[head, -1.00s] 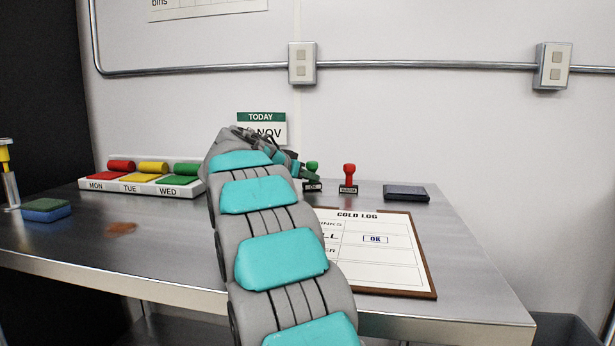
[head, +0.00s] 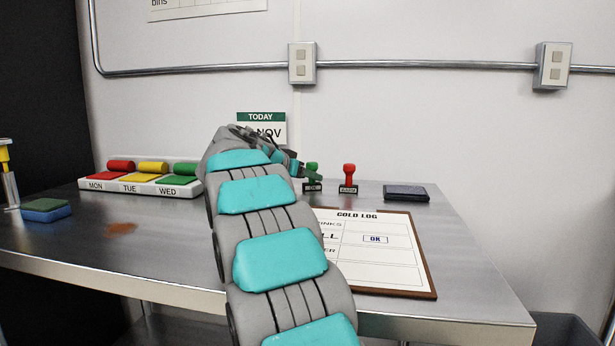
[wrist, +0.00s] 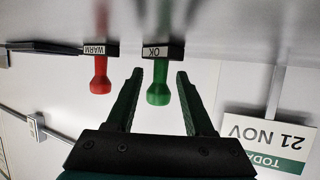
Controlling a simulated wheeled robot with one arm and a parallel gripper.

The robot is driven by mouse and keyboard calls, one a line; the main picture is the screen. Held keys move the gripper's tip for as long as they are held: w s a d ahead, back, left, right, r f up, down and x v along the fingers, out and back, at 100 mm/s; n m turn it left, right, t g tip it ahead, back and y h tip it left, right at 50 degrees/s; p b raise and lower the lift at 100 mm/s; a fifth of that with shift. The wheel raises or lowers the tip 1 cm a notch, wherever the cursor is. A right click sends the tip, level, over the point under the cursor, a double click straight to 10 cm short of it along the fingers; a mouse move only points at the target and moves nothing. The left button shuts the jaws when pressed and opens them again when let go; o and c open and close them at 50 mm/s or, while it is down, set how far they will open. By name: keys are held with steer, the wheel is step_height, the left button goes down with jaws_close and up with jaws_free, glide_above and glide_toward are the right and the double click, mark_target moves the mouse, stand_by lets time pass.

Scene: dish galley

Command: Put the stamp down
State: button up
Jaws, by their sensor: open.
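The green stamp (wrist: 158,85), labelled OK, stands on the steel table behind my arm in the head view (head: 312,178). My gripper (wrist: 154,78) is open in the wrist view, which is upside down. Its two fingers are on either side of the green handle, with a gap showing on both sides. The head view shows my gripper (head: 300,172) only partly, close beside the green stamp. The red stamp (head: 349,178) stands to the right of the green one, and it also shows in the wrist view (wrist: 100,75). The Cold Log sheet (head: 385,262) bears an OK mark.
A dark ink pad (head: 406,192) lies right of the red stamp. A MON, TUE, WED rack (head: 140,187) stands at the left, with a sponge (head: 45,210) nearer. A date sign (head: 262,128) is at the back wall. The table's front left is mostly clear.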

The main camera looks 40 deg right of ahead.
steer(key=b+v, duration=0.1)
steer(key=v, duration=1)
steer(key=shift+a+r, duration=0.1)
steer(key=shift+a, duration=0.2)
